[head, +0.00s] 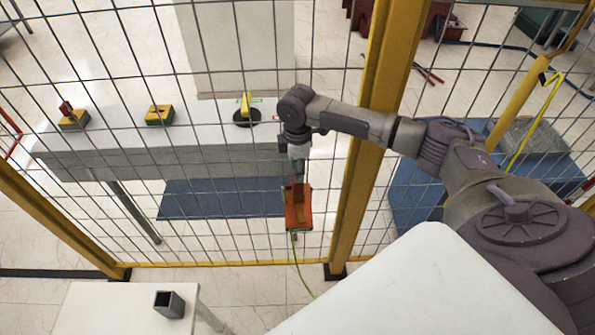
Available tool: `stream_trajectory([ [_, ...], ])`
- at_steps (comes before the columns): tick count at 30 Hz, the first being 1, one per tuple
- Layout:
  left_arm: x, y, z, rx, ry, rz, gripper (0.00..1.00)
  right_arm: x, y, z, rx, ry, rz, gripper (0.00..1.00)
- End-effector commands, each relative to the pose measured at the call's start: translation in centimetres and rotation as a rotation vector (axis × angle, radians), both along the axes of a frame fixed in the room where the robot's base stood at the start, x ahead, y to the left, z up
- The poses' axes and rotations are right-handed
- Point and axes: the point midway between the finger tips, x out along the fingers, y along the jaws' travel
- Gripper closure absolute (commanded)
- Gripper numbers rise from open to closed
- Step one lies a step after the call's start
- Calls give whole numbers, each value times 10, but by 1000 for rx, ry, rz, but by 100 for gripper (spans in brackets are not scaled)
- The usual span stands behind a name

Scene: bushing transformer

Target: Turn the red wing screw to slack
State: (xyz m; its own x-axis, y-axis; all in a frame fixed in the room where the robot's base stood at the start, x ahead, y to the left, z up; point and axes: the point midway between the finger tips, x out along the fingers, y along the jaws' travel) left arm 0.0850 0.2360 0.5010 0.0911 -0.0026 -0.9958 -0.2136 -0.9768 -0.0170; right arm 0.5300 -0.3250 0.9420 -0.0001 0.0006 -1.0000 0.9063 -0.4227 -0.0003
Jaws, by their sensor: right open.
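My right gripper (298,172) points down at the middle of the view and is open. Just below it is a red-orange block (295,210) with green edges. A thin yellow-green cable hangs from the block. The gripper's tips overlap the block's top in this view, and I cannot tell if they touch it. A small red upright piece (66,107) stands on a yellow and brown base at the left end of the grey bench. The view is too small to tell which red part is the wing screw. My left gripper is not in view.
A yellow-framed mesh fence (380,75) crosses the view. The grey bench (105,150) behind it also bears a yellow-green block (160,115) and a yellow piece on a black disc (246,112). A white table (95,310) with a dark square tube (169,303) stands in front.

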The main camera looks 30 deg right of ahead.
Motion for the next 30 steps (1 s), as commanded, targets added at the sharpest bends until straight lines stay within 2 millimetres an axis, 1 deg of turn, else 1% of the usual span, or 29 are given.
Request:
stream_trajectory([
  [1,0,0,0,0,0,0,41,1,0,10,0,-4,1,59],
  [9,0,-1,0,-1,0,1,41,1,0,68,1,-5,1,59],
  [12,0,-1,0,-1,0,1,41,1,0,84,0,-2,0,59],
  [15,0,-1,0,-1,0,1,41,1,0,96,0,-2,0,59],
  [20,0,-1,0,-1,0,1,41,0,0,104,0,0,0,59],
  [30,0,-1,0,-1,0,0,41,0,0,104,0,0,0,59],
])
